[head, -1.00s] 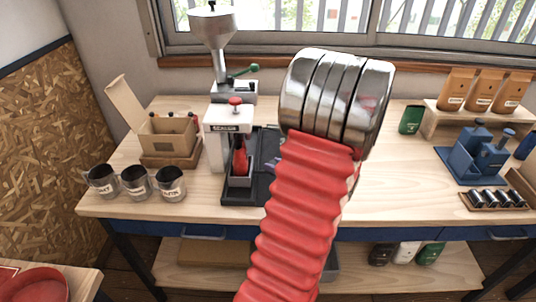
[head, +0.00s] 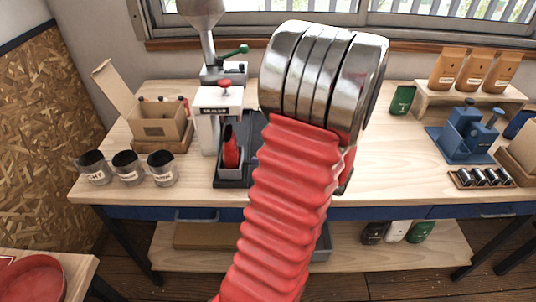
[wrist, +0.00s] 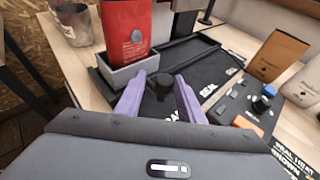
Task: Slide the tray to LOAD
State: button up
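The grey tray (head: 237,180) with a red pouch (head: 231,150) upright in it sits on a black base (head: 222,184) beside the white sealer (head: 218,98). In the wrist view the tray (wrist: 124,78) and pouch (wrist: 125,32) are at upper left. A black knob (wrist: 163,83) stands right of the tray. My gripper (wrist: 164,88) has two purple fingers apart, with the knob between their tips; gaps seem to show on both sides. The word SEAL shows on the base; other lettering is partly covered. In the head view my red-sleeved arm hides the gripper and the base's right part.
Three metal cups (head: 126,168) and an open cardboard box (head: 158,125) stand left. In the wrist view, an upright brown pouch (wrist: 277,56) and a dark panel with several small parts (wrist: 242,108) are close on the right. Bare bench (head: 400,165) lies right of my arm.

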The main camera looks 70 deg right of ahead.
jog(key=shift+o, duration=1)
jog(key=shift+d, duration=0.1)
jog(key=shift+s, duration=0.1)
jog(key=shift+s+a+r, duration=0.2)
jog(key=shift+s, duration=0.3)
jog(key=v, duration=1.2)
jog(key=shift+s+a+r, duration=0.15)
jog(key=shift+a, duration=0.05)
